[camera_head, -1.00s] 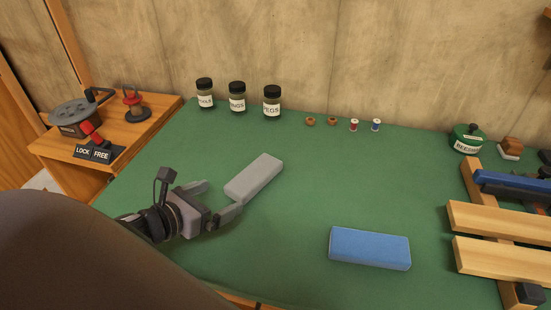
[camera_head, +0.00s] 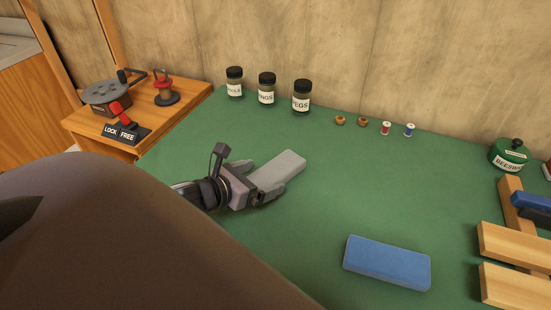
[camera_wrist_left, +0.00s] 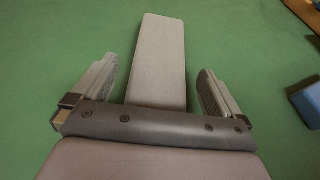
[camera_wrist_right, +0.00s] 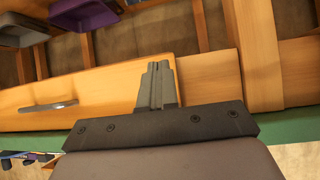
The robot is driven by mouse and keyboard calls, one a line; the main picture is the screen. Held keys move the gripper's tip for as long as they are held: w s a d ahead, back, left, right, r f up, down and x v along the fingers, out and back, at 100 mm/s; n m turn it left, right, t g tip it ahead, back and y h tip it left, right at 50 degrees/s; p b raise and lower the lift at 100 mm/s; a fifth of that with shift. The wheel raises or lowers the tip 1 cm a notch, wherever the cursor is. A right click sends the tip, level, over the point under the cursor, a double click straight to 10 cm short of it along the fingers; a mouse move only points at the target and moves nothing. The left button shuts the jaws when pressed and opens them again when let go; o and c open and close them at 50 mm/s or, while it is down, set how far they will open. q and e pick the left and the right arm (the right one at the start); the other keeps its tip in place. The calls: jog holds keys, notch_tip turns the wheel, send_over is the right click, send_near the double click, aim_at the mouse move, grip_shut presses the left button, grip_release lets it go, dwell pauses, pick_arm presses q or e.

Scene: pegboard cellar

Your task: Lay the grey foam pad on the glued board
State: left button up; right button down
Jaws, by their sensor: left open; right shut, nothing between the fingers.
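The grey foam pad (camera_head: 284,168) lies flat on the green bench top, left of centre in the head view. My left gripper (camera_head: 258,179) is open, with its fingers either side of the pad's near end. In the left wrist view, the pad (camera_wrist_left: 162,50) runs between the two fingers (camera_wrist_left: 156,72), with green gaps on both sides. At the right edge of the head view are pale wooden boards (camera_head: 514,244) in a frame; I cannot tell glue on them. My right gripper (camera_wrist_right: 158,85) is shut and empty, seen only in its wrist view.
A blue block (camera_head: 387,263) lies at the front of the bench. Jars (camera_head: 267,90), small spools (camera_head: 385,128) and a green tin (camera_head: 509,154) line the back. A lever box (camera_head: 125,130) stands left. A wooden drawer front (camera_wrist_right: 60,95) faces my right gripper.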

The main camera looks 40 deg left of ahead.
aim_at(265, 177)
pick_arm(q)
jog(key=shift+x, duration=1.1)
jog(key=c, duration=1.1)
jog(key=shift+r, duration=0.2)
notch_tip(265, 177, up, 20)
jog(key=p, duration=0.4)
jog(key=shift+f+p, duration=0.15)
jog(key=shift+p, duration=0.2)
